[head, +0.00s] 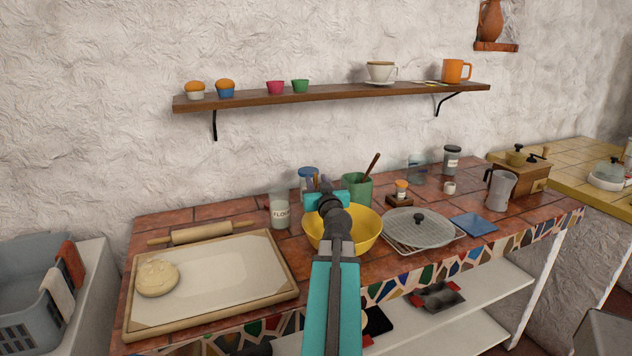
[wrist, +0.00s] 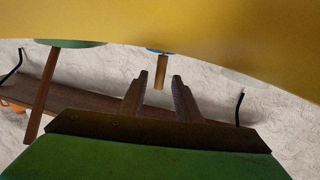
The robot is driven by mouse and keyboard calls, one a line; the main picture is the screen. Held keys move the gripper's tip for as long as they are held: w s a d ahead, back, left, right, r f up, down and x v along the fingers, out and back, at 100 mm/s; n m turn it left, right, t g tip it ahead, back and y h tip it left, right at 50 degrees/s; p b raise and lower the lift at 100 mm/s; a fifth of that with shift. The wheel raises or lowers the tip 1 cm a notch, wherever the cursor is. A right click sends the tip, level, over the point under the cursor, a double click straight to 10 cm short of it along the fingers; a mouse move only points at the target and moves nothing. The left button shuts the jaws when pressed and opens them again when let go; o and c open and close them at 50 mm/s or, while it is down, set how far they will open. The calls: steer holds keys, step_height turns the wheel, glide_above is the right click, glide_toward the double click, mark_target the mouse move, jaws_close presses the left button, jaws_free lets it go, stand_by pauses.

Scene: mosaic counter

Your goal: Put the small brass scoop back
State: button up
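My gripper (head: 325,187) is above the far side of the yellow bowl (head: 371,229), in front of the blue-topped jar (head: 308,173). The wrist view looks upside down. There my gripper (wrist: 160,75) has its two fingers apart. A short brown-gold rod (wrist: 161,73) shows between the fingertips, with a gap on each side. It may be the scoop's handle, but I cannot tell for sure. It lines up with a bit of blue, probably the jar's top. No scoop can be made out in the head view, where my gripper hides part of that area.
The flour jar (head: 280,211) stands left of the bowl. The green pot (head: 357,188) with a wooden handle sticking up stands close on the right. A pastry board (head: 226,272) with dough lies left. A wall shelf (head: 336,94) runs above the counter.

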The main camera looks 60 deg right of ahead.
steer(key=shift+v, duration=1.05)
steer(key=shift+s+a+f+b, duration=0.15)
steer(key=shift+b, duration=0.4)
steer(key=b+v, duration=0.1)
steer(key=b, duration=0.3)
steer(key=shift+s+a+b, duration=0.25)
steer(key=shift+b, duration=0.1)
steer(key=shift+s+a+b, duration=0.15)
steer(key=shift+b, duration=0.2)
